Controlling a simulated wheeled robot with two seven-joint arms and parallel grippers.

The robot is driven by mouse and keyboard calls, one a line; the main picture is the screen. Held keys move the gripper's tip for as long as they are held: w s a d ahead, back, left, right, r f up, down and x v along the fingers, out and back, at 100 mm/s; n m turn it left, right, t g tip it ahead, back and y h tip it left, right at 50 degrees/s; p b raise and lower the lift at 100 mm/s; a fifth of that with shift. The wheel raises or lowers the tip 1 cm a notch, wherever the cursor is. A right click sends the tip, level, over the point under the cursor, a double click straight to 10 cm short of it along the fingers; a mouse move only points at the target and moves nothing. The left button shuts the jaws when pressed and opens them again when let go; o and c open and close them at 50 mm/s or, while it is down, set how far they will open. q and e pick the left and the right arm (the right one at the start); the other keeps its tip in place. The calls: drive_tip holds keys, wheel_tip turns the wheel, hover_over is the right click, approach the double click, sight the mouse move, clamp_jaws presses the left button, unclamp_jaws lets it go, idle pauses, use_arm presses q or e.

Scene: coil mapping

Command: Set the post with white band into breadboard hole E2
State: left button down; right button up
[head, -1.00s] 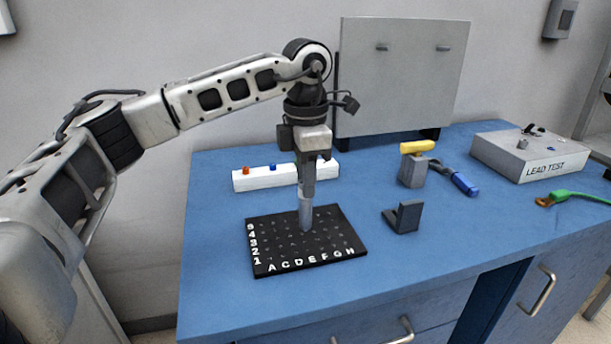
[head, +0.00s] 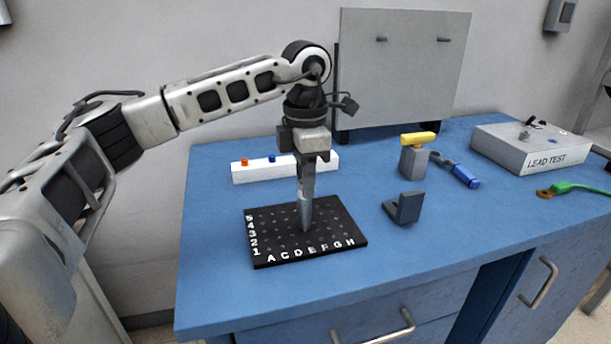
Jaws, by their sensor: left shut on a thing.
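My left gripper (head: 306,192) points straight down over the black breadboard (head: 335,247) and is shut on a grey post (head: 305,216). The post is upright, and its lower end is at the board's surface near the middle columns. I cannot tell which hole it is over or whether it has entered one. No white band shows clearly on the post; the fingers hide its upper part. The board has white column letters along its front edge and row numbers on its left edge. My right gripper is not in view.
A white block (head: 250,173) with an orange and a blue peg stands behind the board. Right of the board are a dark angle bracket (head: 406,208), a grey block with a yellow top (head: 413,160), a blue-handled tool (head: 463,176) and the LEAD TEST box (head: 510,150). A grey panel (head: 400,70) stands behind.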

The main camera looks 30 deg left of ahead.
use_arm(q)
drive_tip(key=shift+f, duration=0.45)
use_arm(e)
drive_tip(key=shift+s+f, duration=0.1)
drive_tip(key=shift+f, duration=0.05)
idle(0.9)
use_arm(q)
drive_tip(key=m, duration=0.5)
drive_tip(key=shift+s, duration=0.1)
drive_tip(key=c, duration=1.2)
unclamp_jaws()
drive_tip(key=shift+f, duration=0.1)
drive_tip(key=shift+o, duration=0.2)
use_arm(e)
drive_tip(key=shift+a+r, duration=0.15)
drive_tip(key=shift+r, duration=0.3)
